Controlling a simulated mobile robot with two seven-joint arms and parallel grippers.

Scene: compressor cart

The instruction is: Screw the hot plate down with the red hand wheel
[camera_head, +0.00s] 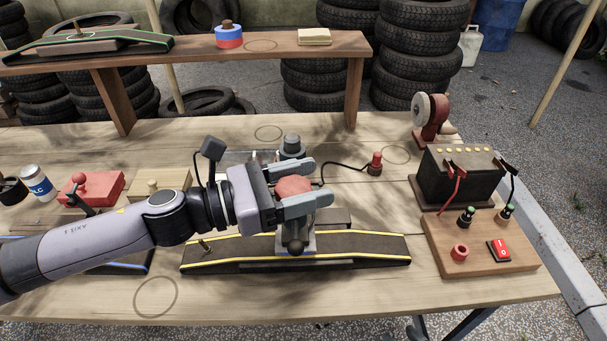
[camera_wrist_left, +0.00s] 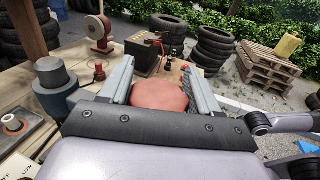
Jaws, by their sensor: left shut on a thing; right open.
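The red hand wheel (camera_head: 293,187) is between the two fingers of my left gripper (camera_head: 302,186), which is shut on it. It also shows between the fingers in the left wrist view (camera_wrist_left: 160,94). Below the wheel, a grey bracket (camera_head: 295,232) with a dark knob stands at the dark, yellow-edged strip (camera_head: 350,250). The fingers and wrist hide part of the wheel and what lies under it. My right gripper is not in view.
A grey stepped cylinder (camera_head: 292,147) stands just behind the gripper. A black cable runs to a red-topped plug (camera_head: 375,165). A battery (camera_head: 455,175) and switch board (camera_head: 480,245) stand at right. A raised shelf (camera_head: 190,49) spans the back. The front of the table is fairly clear.

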